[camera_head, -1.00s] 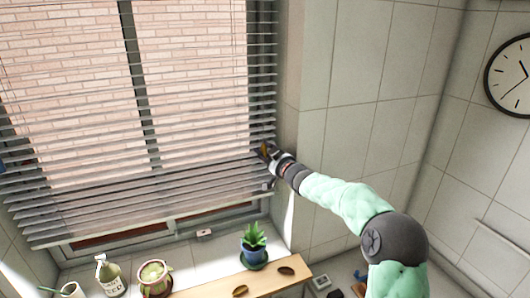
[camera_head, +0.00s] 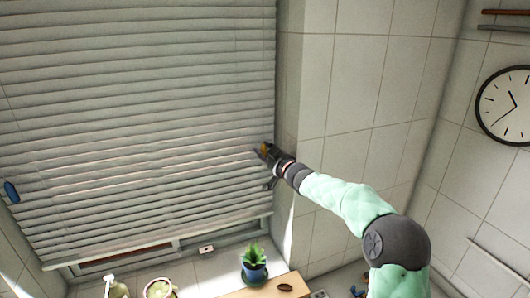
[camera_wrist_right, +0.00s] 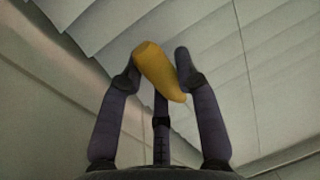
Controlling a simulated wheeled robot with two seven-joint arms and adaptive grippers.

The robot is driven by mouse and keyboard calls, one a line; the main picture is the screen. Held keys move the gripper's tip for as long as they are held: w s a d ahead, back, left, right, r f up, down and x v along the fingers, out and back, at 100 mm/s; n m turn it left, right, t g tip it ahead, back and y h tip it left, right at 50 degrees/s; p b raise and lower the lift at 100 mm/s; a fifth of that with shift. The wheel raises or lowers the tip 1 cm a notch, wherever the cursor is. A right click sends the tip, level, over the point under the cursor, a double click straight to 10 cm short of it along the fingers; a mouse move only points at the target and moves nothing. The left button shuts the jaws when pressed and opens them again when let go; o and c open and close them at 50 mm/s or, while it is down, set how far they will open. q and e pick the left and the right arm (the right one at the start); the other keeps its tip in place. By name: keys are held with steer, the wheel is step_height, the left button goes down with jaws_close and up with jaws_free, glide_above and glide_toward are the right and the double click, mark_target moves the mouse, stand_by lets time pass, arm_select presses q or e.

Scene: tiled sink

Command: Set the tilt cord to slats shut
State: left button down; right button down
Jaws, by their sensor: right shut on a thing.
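The window blind (camera_head: 130,120) hangs across the window in the head view. Its slats are tilted shut, and the brick wall behind no longer shows through them. My right gripper (camera_head: 265,152) is at the blind's right edge, low down. It is shut on a yellow-orange cord pull (camera_wrist_right: 160,72), which sits between its fingers in the right wrist view. The cord above the pull is too thin to make out. A blue pull (camera_head: 11,191) hangs at the blind's left side. My left gripper is in neither view.
Below the blind, the sill holds a potted succulent (camera_head: 254,264), another small pot (camera_head: 160,289) and a bottle (camera_head: 116,288). A tiled wall (camera_head: 345,90) with a clock (camera_head: 508,105) stands to the right of my right arm.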

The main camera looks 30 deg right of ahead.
steer(key=shift+r, duration=0.45)
steer(key=c, duration=1.1)
jaws_free()
steer(key=shift+o, duration=1.2)
steer(key=shift+f, duration=0.15)
steer(key=shift+f, duration=0.1)
steer(key=s+d, duration=0.1)
steer(key=s, duration=1.1)
